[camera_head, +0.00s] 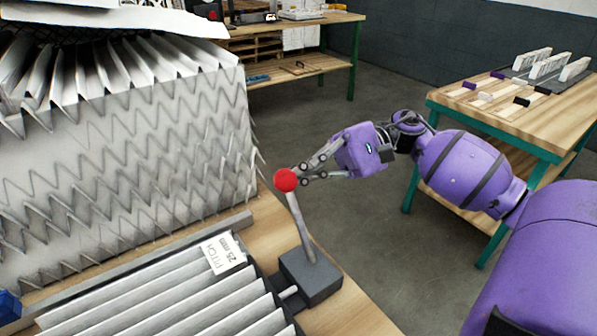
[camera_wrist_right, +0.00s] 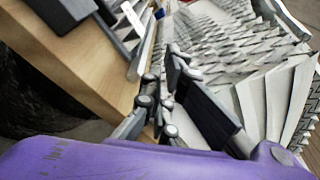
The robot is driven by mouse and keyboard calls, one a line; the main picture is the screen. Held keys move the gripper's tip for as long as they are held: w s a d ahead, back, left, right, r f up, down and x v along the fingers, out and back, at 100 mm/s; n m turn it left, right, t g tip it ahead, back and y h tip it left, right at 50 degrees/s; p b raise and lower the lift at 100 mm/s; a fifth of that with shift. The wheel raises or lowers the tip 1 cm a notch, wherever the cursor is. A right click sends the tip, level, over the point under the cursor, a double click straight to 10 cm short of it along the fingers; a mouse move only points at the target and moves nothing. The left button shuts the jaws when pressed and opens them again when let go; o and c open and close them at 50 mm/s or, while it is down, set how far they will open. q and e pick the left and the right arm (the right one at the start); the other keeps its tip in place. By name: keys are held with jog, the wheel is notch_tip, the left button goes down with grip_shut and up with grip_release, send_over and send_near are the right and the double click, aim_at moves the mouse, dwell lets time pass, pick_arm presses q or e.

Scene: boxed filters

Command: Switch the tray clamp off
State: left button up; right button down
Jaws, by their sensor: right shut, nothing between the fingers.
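The tray clamp has a grey block base (camera_head: 312,278) and a pale lever (camera_head: 299,228) with a red ball knob (camera_head: 286,180). The lever stands up, leaning slightly left. A tray with a pleated filter (camera_head: 170,300) lies beside the base, at its left. My right gripper (camera_head: 300,177) is shut and empty. Its fingertips are right beside the knob in the head view; I cannot tell whether they touch it. In the right wrist view the finger linkages show, with no red knob visible. My left gripper is not clearly in view.
A tall pleated stack (camera_head: 130,150) stands at the left, behind the tray. A side bench (camera_head: 540,120) with small parts is at the right. Another bench (camera_head: 300,25) stands at the back. Open floor lies between the benches.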

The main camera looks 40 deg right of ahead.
jog(key=s+a+r, duration=0.1)
jog(key=s+r+p, duration=0.1)
jog(key=shift+s+a+r, duration=0.2)
jog(key=shift+s+a, duration=0.15)
